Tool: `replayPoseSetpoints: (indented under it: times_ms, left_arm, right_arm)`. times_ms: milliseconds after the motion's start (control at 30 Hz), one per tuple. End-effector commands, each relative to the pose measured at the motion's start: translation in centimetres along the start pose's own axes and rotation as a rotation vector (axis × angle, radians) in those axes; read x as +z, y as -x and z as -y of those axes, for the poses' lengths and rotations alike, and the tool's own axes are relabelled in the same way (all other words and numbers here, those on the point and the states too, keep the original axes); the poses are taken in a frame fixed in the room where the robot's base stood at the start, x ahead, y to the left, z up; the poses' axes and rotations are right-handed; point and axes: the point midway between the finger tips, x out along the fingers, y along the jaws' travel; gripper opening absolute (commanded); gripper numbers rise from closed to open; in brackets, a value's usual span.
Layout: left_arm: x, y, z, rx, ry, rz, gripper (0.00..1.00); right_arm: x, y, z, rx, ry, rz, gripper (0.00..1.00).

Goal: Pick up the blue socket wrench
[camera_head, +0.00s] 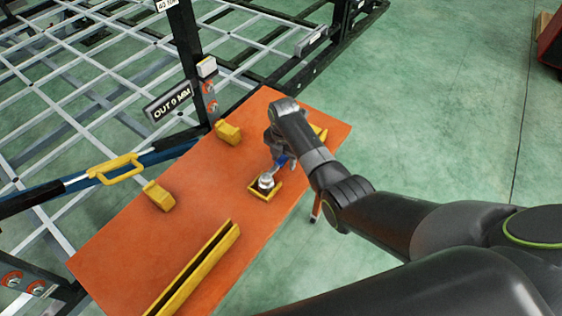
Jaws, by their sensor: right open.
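The blue socket wrench (281,161) lies on the orange table, with its grey socket head (266,181) in a small yellow holder. Only a short blue part of it shows; the rest is hidden behind my right gripper and wrist. My right gripper (279,150) is open and reaches down over the blue part from the far side of the holder. I cannot tell whether the fingers touch the wrench. My left gripper is not in view.
The orange table (200,215) carries yellow blocks (228,132) (158,195) and a long yellow channel (195,270). A second yellow piece (320,132) shows behind my wrist. A blue bar with a yellow handle (115,168) and the trailer frame (60,110) stand at left.

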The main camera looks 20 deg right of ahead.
Motion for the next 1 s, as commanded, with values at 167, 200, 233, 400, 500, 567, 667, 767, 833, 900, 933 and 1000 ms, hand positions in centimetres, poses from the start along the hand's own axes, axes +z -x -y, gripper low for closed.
replayPoseSetpoints:
  times_ms: [167,200,233,400,500,567,667,767,833,900,933,1000]
  left_arm:
    - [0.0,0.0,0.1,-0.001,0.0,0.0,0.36]
    - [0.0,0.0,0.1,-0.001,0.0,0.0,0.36]
    - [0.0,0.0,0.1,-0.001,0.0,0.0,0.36]
    - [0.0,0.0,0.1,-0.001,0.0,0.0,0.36]
    - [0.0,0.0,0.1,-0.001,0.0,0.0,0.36]
    - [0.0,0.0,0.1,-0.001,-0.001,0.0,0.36]
    - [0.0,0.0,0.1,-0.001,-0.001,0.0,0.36]
    - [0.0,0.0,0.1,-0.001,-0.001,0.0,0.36]
    - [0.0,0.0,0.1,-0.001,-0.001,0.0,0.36]
    - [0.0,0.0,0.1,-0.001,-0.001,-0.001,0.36]
    - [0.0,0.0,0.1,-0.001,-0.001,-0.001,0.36]
    - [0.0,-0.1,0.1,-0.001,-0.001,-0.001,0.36]
  right_arm:
    - [0.0,0.0,0.0,0.0,0.0,0.0,0.4]
    - [0.0,0.0,0.0,0.0,0.0,0.0,0.35]
    - [0.0,0.0,0.0,0.0,0.0,0.0,0.31]
    - [0.0,0.1,0.0,0.0,0.0,0.0,0.09]
    - [0.0,0.1,0.0,0.0,0.0,0.0,0.0]
    - [0.0,0.1,-0.1,0.002,0.0,0.001,0.0]
    - [0.0,0.1,-0.1,0.002,0.0,0.001,0.0]
    - [0.0,0.3,-0.1,0.002,0.0,0.001,0.0]
    - [0.1,0.8,-0.1,0.003,0.0,0.002,0.0]
    - [0.1,1.6,-0.1,0.004,0.0,0.003,0.0]
    - [0.1,2.0,-0.1,0.005,0.0,0.003,0.0]
    - [0.1,3.2,-0.2,0.006,0.0,0.004,0.0]
